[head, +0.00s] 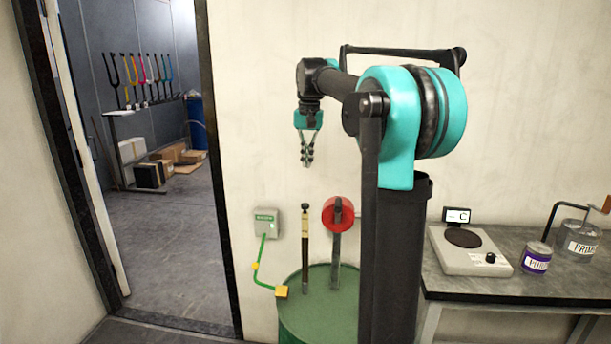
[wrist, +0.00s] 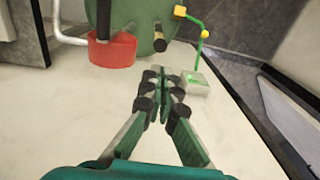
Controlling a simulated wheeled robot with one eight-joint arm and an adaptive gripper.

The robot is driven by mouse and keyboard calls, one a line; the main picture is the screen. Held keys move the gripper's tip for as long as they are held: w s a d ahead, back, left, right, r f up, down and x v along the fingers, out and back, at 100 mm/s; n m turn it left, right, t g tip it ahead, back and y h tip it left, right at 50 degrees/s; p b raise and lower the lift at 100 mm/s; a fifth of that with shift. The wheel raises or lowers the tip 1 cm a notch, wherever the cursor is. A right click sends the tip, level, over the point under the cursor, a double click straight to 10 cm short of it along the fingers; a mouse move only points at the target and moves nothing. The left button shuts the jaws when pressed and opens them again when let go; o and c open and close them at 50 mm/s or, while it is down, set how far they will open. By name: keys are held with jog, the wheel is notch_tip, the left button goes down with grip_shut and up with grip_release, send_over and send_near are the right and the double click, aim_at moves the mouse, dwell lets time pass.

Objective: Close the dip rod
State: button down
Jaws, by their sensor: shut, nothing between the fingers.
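The dip rod (head: 305,262) stands upright out of the top of the green drum (head: 318,318). It has a dark knob, a pale brass-coloured upper part and a dark lower part. In the wrist view the rod (wrist: 160,38) shows nearly end-on against the drum (wrist: 128,28). My gripper (head: 307,160) points down, shut and empty, above the rod's knob in the head view, with a gap between. In the wrist view my gripper (wrist: 163,82) shows its fingertips together, apart from the rod. The rod's lower end inside the drum is hidden.
A red round part (head: 337,214) with a dark upright stands right of the rod. A wall box (head: 266,222) with a green lead clipped to the drum is at left. A bench (head: 460,284) holds a scale and cans at right. An open doorway is at left.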

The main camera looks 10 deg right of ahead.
aim_at(305, 204)
jog(key=f, duration=1.2)
jog(key=shift+w+a+f, duration=0.15)
jog(key=shift+w+f, duration=0.05)
jog(key=shift+w, duration=0.15)
jog(key=shift+f, duration=0.3)
notch_tip(305, 204, down, 30)
jog(key=shift+s+r, duration=0.1)
